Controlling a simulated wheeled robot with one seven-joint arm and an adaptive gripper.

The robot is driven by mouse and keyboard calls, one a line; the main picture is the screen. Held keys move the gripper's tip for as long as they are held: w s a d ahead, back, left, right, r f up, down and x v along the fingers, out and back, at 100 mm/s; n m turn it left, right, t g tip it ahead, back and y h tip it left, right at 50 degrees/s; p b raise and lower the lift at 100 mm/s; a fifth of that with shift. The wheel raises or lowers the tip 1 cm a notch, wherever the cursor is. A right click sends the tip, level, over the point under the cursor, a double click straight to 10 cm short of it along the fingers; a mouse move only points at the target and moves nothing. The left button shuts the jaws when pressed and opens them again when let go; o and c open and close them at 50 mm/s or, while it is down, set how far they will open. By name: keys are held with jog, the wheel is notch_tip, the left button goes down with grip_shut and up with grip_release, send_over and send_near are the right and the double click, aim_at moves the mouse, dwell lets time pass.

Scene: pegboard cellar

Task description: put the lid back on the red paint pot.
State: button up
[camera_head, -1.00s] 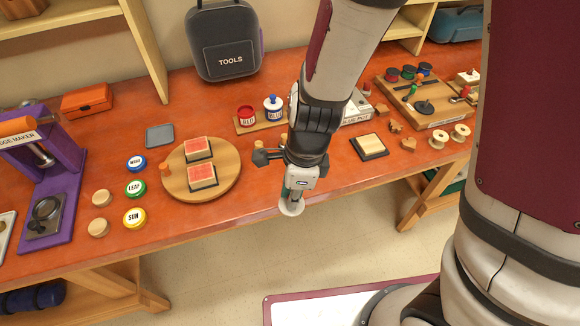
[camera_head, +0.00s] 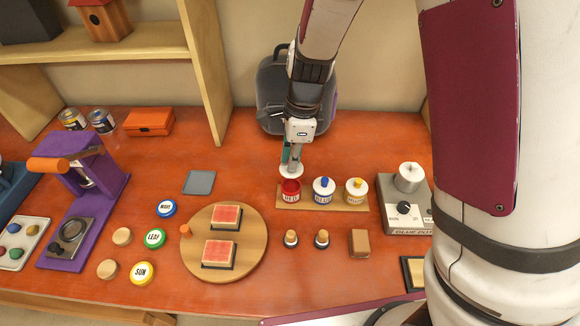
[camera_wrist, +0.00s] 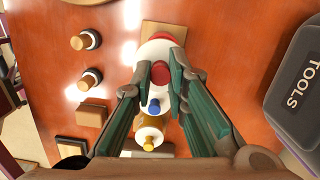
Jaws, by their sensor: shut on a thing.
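The red paint pot (camera_head: 290,193) stands open at the left end of a small wooden rack, its red inside showing in the head view. My gripper (camera_head: 290,163) is shut on the knob of a white lid (camera_head: 291,171) and holds it just above the pot, apart from it. In the wrist view the fingertips (camera_wrist: 160,74) pinch a red knob, and the lid (camera_wrist: 155,52) covers most of the pot; some red rim (camera_wrist: 170,38) shows past it. Exact alignment is hard to tell.
The lidded blue pot (camera_head: 323,192) and yellow pot (camera_head: 356,192) stand close to the right on the rack (camera_head: 338,207). The glue pot unit (camera_head: 405,215) is further right. A tools case (camera_head: 270,95) stands behind; two small stampers (camera_head: 290,239) are in front.

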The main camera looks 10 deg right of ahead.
jog(key=shift+w+f, duration=0.25)
jog(key=shift+f, duration=0.05)
notch_tip(320, 180, down, 4)
jog(key=b, duration=0.3)
jog(key=shift+r, duration=0.25)
jog(key=shift+s+f+b, duration=0.1)
jog(key=shift+f+b, duration=0.3)
jog(key=shift+f, duration=0.7)
jog(key=shift+p, duration=0.5)
dwell(0.3)
jog(key=shift+f+p, duration=0.15)
jog(key=shift+p, duration=0.15)
dwell(1.7)
jog(key=o, duration=0.9)
